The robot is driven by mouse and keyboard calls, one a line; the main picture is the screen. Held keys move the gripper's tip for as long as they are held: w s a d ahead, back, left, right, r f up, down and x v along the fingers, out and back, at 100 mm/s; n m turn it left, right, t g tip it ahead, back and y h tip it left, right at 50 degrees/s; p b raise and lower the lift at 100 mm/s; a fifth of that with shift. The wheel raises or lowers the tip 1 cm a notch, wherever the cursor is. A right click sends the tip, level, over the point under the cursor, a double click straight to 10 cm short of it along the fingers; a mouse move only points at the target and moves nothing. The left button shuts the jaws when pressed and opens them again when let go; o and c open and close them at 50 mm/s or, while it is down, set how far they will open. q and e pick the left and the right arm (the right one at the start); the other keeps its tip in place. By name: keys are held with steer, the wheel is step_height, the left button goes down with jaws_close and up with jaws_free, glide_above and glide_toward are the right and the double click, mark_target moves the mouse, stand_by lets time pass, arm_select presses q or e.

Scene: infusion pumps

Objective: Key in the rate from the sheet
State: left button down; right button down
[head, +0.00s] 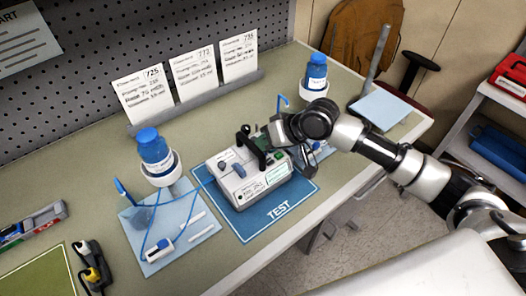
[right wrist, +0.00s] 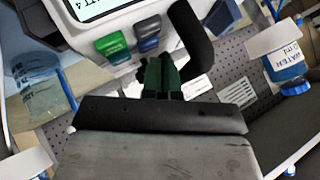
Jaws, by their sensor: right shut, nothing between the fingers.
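The white infusion pump (head: 238,188) sits on the blue TEST mat (head: 259,233), with labels and a blue part on top. My right gripper (head: 262,150) is over the pump's back right part, pointing down, shut and empty. In the right wrist view its dark green fingertips (right wrist: 160,68) are just below a green key (right wrist: 112,44) and a grey-blue key (right wrist: 148,32). I cannot tell whether they touch the pump. A screen edge (right wrist: 92,8) shows there, only partly readable. Three printed sheets (head: 191,74) stand in a grey rail behind. My left gripper is not in view.
A blue-capped bottle (head: 155,150) stands left of the pump, another (head: 316,72) behind right. A light blue pad (head: 181,236) with a tube and clamp lies left of the mat. A grey post on a plate (head: 382,108) stands at right.

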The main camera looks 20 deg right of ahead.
steer(key=shift+f, duration=0.5)
stand_by(0.9)
steer(key=shift+r+p, duration=0.9)
steer(key=shift+p, duration=0.3)
steer(key=shift+r, duration=0.1)
step_height(320, 180, up, 5)
steer(key=p, duration=0.5)
steer(key=shift+p, duration=0.3)
steer(key=shift+d, duration=0.1)
